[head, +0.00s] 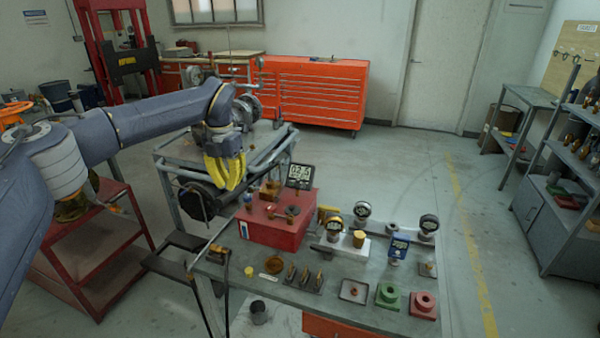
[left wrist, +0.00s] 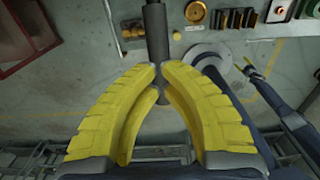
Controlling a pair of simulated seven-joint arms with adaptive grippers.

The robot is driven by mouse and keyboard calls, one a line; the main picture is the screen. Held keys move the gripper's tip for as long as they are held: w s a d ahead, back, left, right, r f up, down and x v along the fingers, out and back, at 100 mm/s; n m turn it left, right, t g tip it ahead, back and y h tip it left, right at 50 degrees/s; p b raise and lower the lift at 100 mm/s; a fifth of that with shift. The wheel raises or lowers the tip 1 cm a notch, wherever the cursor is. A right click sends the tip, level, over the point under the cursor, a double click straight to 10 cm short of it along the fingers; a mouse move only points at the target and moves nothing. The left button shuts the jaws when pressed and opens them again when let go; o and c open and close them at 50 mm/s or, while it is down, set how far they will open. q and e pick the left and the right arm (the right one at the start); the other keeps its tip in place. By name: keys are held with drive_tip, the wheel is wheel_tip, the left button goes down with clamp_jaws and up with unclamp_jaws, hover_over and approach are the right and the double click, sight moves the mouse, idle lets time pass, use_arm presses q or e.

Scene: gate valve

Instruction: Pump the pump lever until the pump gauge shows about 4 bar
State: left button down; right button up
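My left gripper (head: 226,170), with yellow ribbed fingers, points down beside the left edge of the grey bench in the head view. In the left wrist view its fingers (left wrist: 161,72) close in on both sides of a dark round bar, which looks like the pump lever (left wrist: 154,32). The bar runs up and away from between the tips. My left arm and fingers partly hide the lever in the head view. Round dial gauges stand on the bench, one of them near the middle (head: 362,209). I cannot tell which is the pump gauge, and no needle is readable.
A red box (head: 268,231) with a small black display (head: 300,175) above it sits on the bench's left part. Green (head: 388,296) and red (head: 424,305) blocks stand at the front right. A metal cart (head: 180,150) is behind my gripper.

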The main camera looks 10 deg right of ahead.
sight(231, 197)
use_arm(q)
drive_tip(key=shift+f, duration=2.7)
drive_tip(key=shift+r, duration=0.1)
drive_tip(key=shift+r, duration=2.65)
drive_tip(key=shift+r, duration=0.1)
drive_tip(key=shift+r, duration=2.4)
